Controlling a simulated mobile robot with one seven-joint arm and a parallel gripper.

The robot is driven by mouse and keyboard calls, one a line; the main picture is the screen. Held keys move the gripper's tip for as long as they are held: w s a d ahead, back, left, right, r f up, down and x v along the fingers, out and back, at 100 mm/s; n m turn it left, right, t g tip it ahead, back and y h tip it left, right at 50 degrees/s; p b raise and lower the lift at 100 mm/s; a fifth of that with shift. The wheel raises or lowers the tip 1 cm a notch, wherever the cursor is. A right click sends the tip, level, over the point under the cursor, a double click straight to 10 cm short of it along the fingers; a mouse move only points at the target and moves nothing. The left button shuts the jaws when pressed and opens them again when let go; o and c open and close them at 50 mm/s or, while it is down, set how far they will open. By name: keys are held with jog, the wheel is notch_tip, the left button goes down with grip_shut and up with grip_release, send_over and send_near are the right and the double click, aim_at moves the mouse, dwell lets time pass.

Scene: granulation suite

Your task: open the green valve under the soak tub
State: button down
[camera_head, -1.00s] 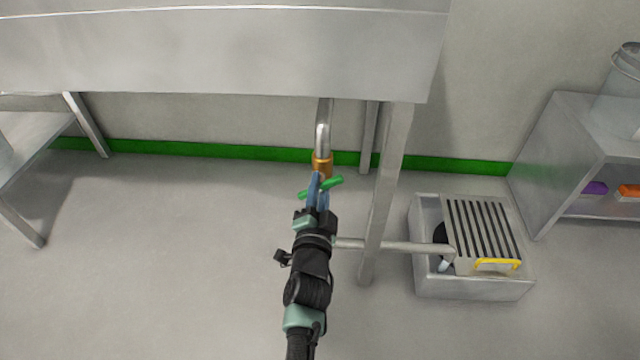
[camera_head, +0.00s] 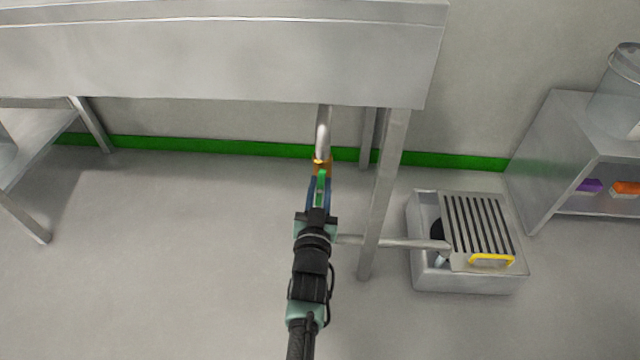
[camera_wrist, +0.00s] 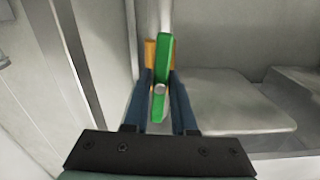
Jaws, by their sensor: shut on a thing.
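The soak tub (camera_head: 220,60) is the large steel basin across the top left of the head view. A drain pipe (camera_head: 324,130) comes down from under it to a brass valve body (camera_head: 319,165). My gripper (camera_head: 319,195) is shut on the handle, one blue finger on each side. The fingers hide part of the handle and valve body.
A tub leg (camera_head: 385,190) stands just right of my gripper. A low pipe (camera_head: 405,244) runs right to a floor sump (camera_head: 465,282) with a slatted grate (camera_head: 478,225) and yellow handle. A steel shelf unit (camera_head: 545,165) stands at the right.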

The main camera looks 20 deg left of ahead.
jog(key=shift+n, duration=0.6)
jog(key=c, duration=0.7)
grip_release()
jog(key=p+v, duration=0.6)
jog(key=v, duration=0.7)
jog(key=shift+p, duration=0.35)
